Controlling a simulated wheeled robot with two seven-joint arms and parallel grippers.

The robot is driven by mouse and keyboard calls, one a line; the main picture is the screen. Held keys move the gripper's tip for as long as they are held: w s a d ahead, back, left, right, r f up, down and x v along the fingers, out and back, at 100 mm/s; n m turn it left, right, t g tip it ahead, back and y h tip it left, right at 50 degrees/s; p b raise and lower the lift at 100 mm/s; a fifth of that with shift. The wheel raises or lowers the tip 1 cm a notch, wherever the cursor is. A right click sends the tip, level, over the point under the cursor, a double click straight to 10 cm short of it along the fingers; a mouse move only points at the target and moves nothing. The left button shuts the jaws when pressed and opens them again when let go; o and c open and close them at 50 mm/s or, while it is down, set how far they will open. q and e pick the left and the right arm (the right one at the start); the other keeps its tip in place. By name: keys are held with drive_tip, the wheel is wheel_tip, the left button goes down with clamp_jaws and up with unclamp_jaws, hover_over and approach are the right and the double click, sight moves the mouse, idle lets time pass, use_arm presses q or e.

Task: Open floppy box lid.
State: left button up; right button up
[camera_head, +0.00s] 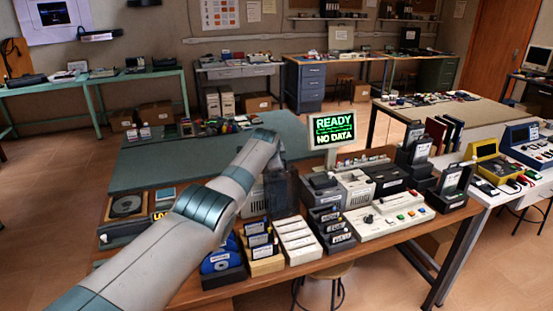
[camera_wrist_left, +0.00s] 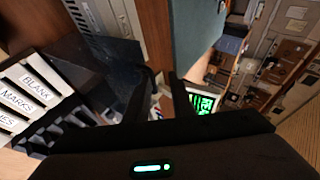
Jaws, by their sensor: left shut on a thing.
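The floppy box (camera_head: 298,240) stands near the front edge of the table, with white labelled dividers showing. In the left wrist view its dividers (camera_wrist_left: 25,92) read BLANK and MARKS. Its dark, smoky lid (camera_head: 284,190) is raised and stands up at the back of the box. The lid also shows in the left wrist view (camera_wrist_left: 88,75), running towards my fingers. My left gripper (camera_wrist_left: 158,98) is shut on the lid's edge; the exact contact is dark and hard to see. In the head view my forearm hides part of the gripper. My right gripper is not in view.
A wooden floppy tray (camera_head: 265,262) and blue discs (camera_head: 220,262) stand left of the box. A dark labelled holder (camera_head: 330,226) and a pale control panel (camera_head: 390,222) stand to the right. A small monitor (camera_head: 332,130) stands behind. The green mat (camera_head: 160,162) has bare room.

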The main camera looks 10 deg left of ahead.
use_arm(q)
drive_tip(key=shift+r+p, duration=0.3)
drive_tip(key=shift+r, duration=0.35)
drive_tip(key=shift+s+r, duration=0.1)
drive_tip(key=shift+p+v, duration=0.7)
drive_tip(key=shift+v, duration=0.35)
drive_tip(key=shift+s+a+r, duration=0.15)
drive_tip(key=shift+s, duration=0.2)
drive_tip(key=shift+s+r+b, duration=0.2)
drive_tip(key=shift+s+r, duration=0.05)
drive_tip(key=shift+s, duration=0.3)
drive_tip(key=shift+s+r+b, duration=0.15)
drive_tip(key=shift+s+r, duration=0.1)
drive_tip(key=shift+s, duration=0.3)
drive_tip(key=b+v, duration=0.3)
drive_tip(key=v, duration=0.8)
drive_tip(key=shift+s, duration=0.1)
